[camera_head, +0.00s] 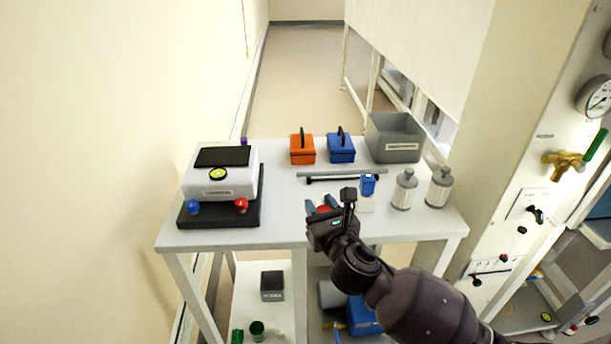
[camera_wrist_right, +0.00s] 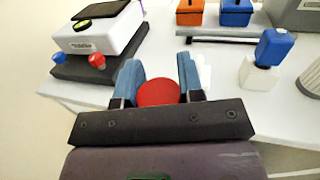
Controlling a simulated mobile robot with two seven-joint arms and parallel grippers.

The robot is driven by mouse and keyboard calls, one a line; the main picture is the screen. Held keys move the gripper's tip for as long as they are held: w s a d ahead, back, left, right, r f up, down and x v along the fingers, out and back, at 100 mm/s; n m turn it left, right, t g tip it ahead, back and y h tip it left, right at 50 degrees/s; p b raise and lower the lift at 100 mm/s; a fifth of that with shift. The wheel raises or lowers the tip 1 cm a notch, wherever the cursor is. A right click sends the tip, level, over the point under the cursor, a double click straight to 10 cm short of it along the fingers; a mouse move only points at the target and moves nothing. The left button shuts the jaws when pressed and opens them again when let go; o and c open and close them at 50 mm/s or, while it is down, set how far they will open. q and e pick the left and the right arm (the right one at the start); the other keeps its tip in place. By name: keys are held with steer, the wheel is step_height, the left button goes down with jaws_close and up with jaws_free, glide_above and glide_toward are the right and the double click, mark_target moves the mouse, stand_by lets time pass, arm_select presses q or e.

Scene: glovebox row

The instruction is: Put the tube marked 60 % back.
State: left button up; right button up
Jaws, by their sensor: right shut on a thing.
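My right gripper (camera_head: 322,204) is over the front part of the white table. It also shows in the right wrist view (camera_wrist_right: 158,78), with its blue fingers shut on a red round thing (camera_wrist_right: 158,93). Only the red top of that thing shows, so I cannot tell whether it is the tube marked 60 %; no mark is readable. A blue-topped piece (camera_head: 367,184) with a white lower part stands to the right of the gripper; it also shows in the right wrist view (camera_wrist_right: 273,49). My left gripper is not in view.
A white device (camera_head: 222,181) with blue and red knobs stands on a black base at the left. A grey bar (camera_head: 342,174) lies behind the gripper. Orange (camera_head: 302,149) and blue (camera_head: 341,149) boxes and a grey bin (camera_head: 394,137) stand behind. Two grey bottles (camera_head: 404,190) stand at the right.

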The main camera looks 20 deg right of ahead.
steer(key=w+r+p, duration=0.2)
steer(key=w+r, duration=0.4)
steer(key=w, duration=0.5)
arm_select(q)
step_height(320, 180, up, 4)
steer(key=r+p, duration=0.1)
steer(key=p, duration=0.1)
arm_select(e)
step_height(320, 180, up, 9)
steer(key=m+h, duration=0.1)
glide_above(289, 187)
steer(key=shift+f+b, duration=3.4)
steer(key=shift+f, duration=6.5)
steer(key=shift+w+f, duration=0.1)
steer(key=shift+f, duration=0.15)
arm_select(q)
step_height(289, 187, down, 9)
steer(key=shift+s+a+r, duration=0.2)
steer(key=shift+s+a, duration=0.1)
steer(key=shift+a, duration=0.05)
arm_select(e)
steer(key=shift+r, duration=0.1)
